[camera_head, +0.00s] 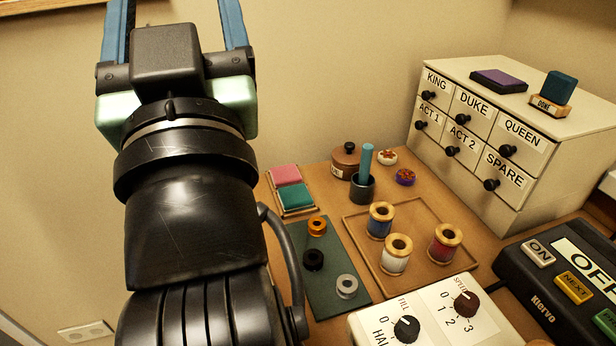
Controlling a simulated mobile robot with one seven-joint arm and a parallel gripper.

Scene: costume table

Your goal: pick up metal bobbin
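The metal bobbin (347,286), small, silver-grey with a hole in its top, stands on the dark green mat (328,258) near its front right corner. An orange bobbin (317,226) and a black bobbin (313,260) stand on the same mat, behind and to the left of it. My gripper (174,12) is raised at the upper left, well away from the bobbins. Its two blue fingers point up and are spread wide apart, with nothing seen between them. The fingertips are cut off by the top edge.
A wooden tray (438,206) with several thread spools lies right of the mat. A white control box (441,312) with knobs stands close in front. Pink and teal pads (289,186), a dark cup (363,189) and a labelled drawer cabinet (556,135) stand farther back.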

